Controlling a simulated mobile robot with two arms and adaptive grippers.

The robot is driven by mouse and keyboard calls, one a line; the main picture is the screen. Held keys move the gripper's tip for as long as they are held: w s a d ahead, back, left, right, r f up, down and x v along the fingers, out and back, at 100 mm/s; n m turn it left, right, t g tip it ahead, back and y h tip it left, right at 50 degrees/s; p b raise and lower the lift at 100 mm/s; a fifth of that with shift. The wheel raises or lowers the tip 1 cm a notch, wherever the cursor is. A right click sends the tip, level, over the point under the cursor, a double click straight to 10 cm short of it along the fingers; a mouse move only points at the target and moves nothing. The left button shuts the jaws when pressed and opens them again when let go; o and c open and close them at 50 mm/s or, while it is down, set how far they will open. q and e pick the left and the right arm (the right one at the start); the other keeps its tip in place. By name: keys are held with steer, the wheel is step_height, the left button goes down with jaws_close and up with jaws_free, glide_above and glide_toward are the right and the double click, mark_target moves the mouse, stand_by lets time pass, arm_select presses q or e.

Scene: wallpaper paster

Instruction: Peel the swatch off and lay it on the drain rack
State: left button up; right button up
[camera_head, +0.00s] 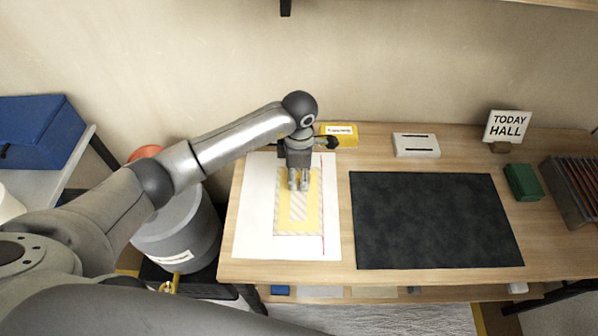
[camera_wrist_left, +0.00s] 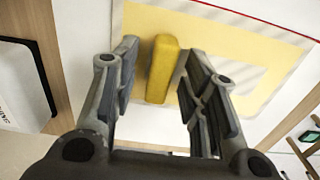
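The swatch (camera_head: 314,205) looks like a yellow sheet with pale diagonal stripes, lying flat on a white sheet (camera_head: 255,235) at the left of the bench. In the left wrist view the swatch (camera_wrist_left: 225,60) is a pale yellow area with a raised darker yellow bar (camera_wrist_left: 162,68) at its edge. My left gripper (camera_head: 299,184) points down over the swatch; in the wrist view its fingers (camera_wrist_left: 158,82) are open on either side of the bar, with gaps visible. A slatted rack (camera_head: 573,190) at the far right may be the drain rack. My right gripper is out of view.
A black mat (camera_head: 435,220) covers the bench middle. Behind it are a yellow box (camera_head: 341,133), a white slotted box (camera_head: 416,146) and a "TODAY HALL" sign (camera_head: 508,126). A green block (camera_head: 522,182) stands right; a grey bucket (camera_head: 180,235) stands left of the bench.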

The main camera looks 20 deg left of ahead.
arm_select(q)
jaws_close()
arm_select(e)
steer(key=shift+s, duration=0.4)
arm_select(q)
steer(key=shift+r, duration=0.2)
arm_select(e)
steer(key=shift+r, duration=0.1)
arm_select(q)
steer(key=shift+r+p, duration=0.35)
steer(key=shift+r, duration=0.45)
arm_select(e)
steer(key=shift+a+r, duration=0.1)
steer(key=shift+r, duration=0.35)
arm_select(q)
steer(key=shift+r+p, duration=0.1)
steer(key=shift+p, duration=0.2)
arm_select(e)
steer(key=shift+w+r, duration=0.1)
arm_select(q)
steer(key=shift+r+p, duration=0.55)
steer(key=shift+r, duration=0.35)
steer(key=shift+r+p, duration=0.35)
steer(key=shift+r, duration=0.2)
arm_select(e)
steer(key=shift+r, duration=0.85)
